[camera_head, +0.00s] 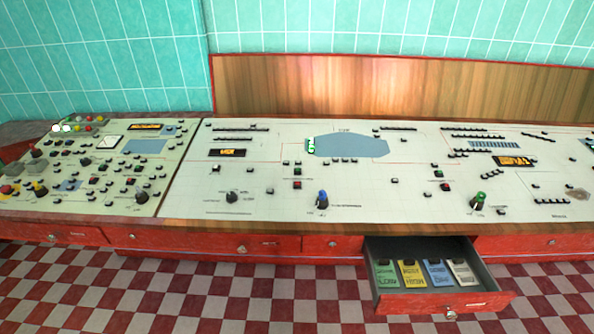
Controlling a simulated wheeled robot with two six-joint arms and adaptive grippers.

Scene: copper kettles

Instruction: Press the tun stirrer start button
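A long white control console (265,190) runs across the view, with many small buttons, knobs and dark displays. The labels are too small to read, so I cannot tell which button is the tun stirrer start. Small coloured push buttons (297,172) sit left of centre, below and left of a blue-grey panel shape (350,146). Another pair, including a red button (445,187), sits to the right. A blue knob (322,200), a green knob (478,201) and a black knob (232,197) stand along the front. Neither of my grippers is in view.
An open drawer (490,287) juts out at the front right, holding several coloured cards (411,275). An angled console section (100,203) with many knobs is at the left. A wooden backboard (400,88) rises behind. The chequered floor (200,295) in front is otherwise clear.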

